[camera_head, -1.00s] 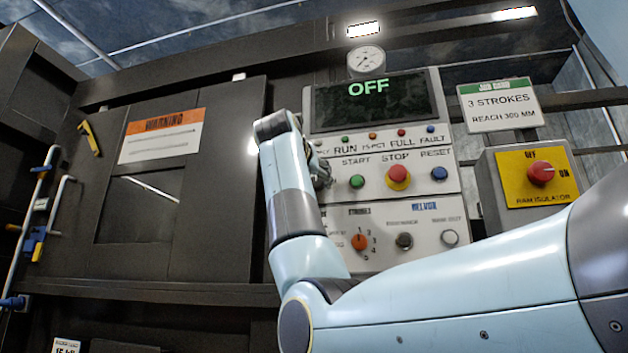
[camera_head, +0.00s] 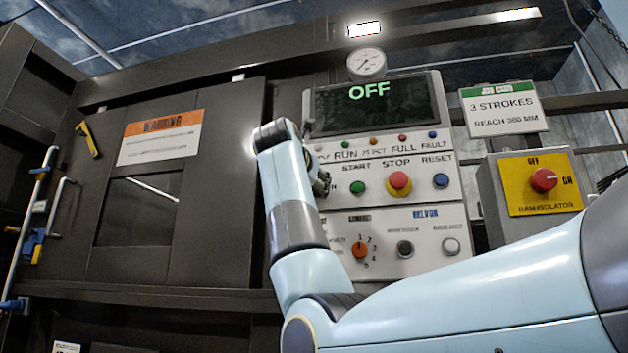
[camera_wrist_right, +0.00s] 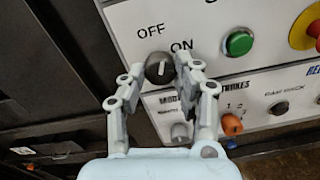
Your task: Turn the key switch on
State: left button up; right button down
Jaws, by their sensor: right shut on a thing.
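The key switch (camera_wrist_right: 159,69) is a dark round knob with a pale line across its face, in the right wrist view. OFF is printed to its upper left and ON to its upper right. My right gripper (camera_wrist_right: 162,74) is shut on the knob, one finger on each side. In the head view my right arm hides the switch and most of the gripper (camera_head: 321,183) at the panel's left side. The display (camera_head: 372,105) above reads OFF in green. My left gripper is out of view.
The panel has a green START button (camera_head: 358,188), a red and yellow STOP button (camera_head: 399,183) and a blue RESET button (camera_head: 440,181). An orange selector (camera_head: 359,249) sits below. A yellow isolator plate (camera_head: 541,200) with a red knob is at the right.

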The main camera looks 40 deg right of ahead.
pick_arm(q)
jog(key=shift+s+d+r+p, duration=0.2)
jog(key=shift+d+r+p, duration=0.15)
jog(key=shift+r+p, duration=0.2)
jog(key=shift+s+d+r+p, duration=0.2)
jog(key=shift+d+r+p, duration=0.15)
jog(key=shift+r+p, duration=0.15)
pick_arm(e)
jog(key=shift+m, duration=3.7)
jog(key=shift+y, duration=0.3)
jog(key=shift+f, duration=0.1)
jog(key=c, duration=0.9)
grip_release()
jog(key=shift+c, duration=0.2)
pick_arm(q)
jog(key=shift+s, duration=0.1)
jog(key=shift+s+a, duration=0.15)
pick_arm(e)
jog(key=shift+s+a, duration=0.1)
